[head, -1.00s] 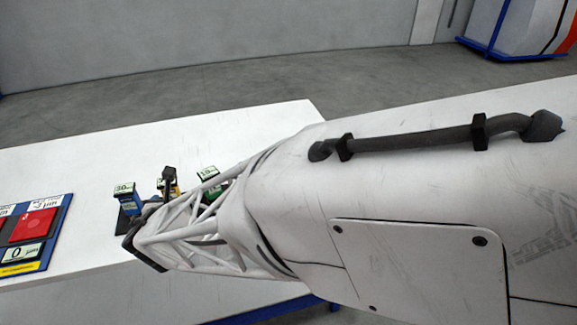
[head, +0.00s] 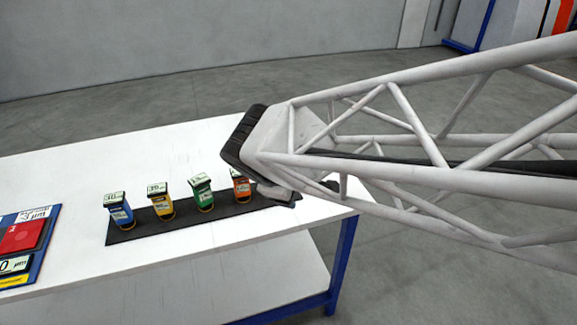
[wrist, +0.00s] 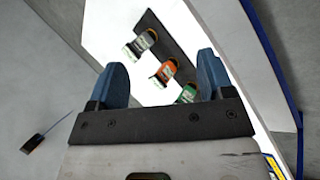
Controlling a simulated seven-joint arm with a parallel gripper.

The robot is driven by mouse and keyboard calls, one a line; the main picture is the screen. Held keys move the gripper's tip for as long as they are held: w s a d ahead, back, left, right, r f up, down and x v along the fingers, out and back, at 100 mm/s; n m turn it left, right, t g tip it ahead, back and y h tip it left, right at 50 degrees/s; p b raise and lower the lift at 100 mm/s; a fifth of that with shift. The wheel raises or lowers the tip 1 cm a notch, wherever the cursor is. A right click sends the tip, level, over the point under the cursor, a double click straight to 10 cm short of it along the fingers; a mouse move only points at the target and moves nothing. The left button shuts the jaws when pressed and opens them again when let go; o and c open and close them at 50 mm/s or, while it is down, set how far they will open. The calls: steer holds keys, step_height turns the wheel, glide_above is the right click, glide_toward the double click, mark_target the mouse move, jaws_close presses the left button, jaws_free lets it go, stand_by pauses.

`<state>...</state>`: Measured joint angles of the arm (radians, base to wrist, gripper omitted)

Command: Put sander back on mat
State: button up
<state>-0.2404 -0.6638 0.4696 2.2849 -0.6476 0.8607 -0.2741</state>
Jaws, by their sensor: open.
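A dark mat (head: 150,232) lies along the near edge of the white table. A blue sander (head: 118,210), a yellow sander (head: 161,201), a green sander (head: 202,192) and an orange sander (head: 241,186) stand on it in a row. In the wrist view, a further dark sander with a pale label (wrist: 141,44) stands past the orange sander (wrist: 165,72), on the mat. My gripper (wrist: 161,60) is open, with two blue fingers apart and nothing between them. The mat and sanders show beyond the fingers. My arm hides the mat's right end in the head view.
A blue board (head: 42,262) with a red panel (head: 22,236) and a small display lies at the table's left. The white table (head: 150,150) is clear behind the mat. A small dark object (wrist: 32,143) shows at the wrist view's left, apparently over the floor.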

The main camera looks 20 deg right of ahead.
steer(key=s+d+r+m+g+y, duration=0.1)
steer(key=s+m+y, duration=0.3)
steer(key=s+m, duration=0.6)
steer(key=shift+d+r+m+g+y, duration=0.3)
steer(key=shift+d+r+g, duration=0.1)
steer(key=shift+r, duration=0.4)
stand_by(0.4)
